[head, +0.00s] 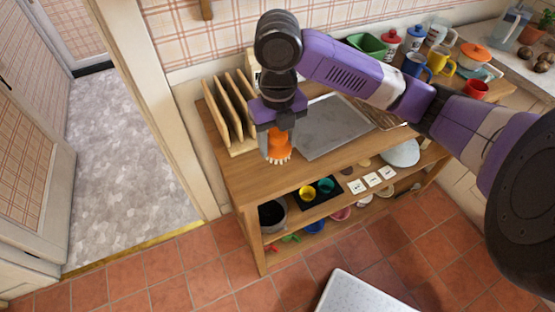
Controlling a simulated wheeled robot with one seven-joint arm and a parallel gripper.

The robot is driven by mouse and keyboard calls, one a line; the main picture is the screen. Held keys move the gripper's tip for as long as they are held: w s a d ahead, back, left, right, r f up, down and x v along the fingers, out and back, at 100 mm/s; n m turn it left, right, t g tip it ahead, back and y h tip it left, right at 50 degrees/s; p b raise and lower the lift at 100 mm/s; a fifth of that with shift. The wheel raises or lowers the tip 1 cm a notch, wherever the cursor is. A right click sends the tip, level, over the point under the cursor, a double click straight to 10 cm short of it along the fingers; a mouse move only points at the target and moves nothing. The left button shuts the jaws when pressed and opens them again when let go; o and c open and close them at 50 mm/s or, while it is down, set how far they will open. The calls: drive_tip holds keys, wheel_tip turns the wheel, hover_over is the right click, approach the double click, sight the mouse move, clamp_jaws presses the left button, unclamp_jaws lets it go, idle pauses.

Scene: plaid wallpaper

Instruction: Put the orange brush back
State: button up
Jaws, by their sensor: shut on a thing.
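My gripper (275,126) points down over the left part of the wooden counter (245,180). It is shut on an orange brush (278,147), whose pale bristles face down. The brush is in front of and to the right of a wooden rack with upright boards. I cannot tell whether the bristles touch the counter or hang just above it. The top of the brush is hidden between the fingers.
The wooden rack (247,147) stands at the counter's left end. A grey tray (333,128) lies to the right of the brush. Mugs, including a yellow mug (441,67), and jars stand at the back right. Shelves below hold bowls and cups. The counter's front left is bare.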

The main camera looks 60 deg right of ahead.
drive_tip(key=shift+d+f, duration=0.1)
drive_tip(key=shift+f, duration=3.4)
drive_tip(key=shift+f, duration=0.2)
drive_tip(key=o, duration=1.5)
drive_tip(key=shift+c, duration=0.2)
drive_tip(key=shift+r, duration=0.2)
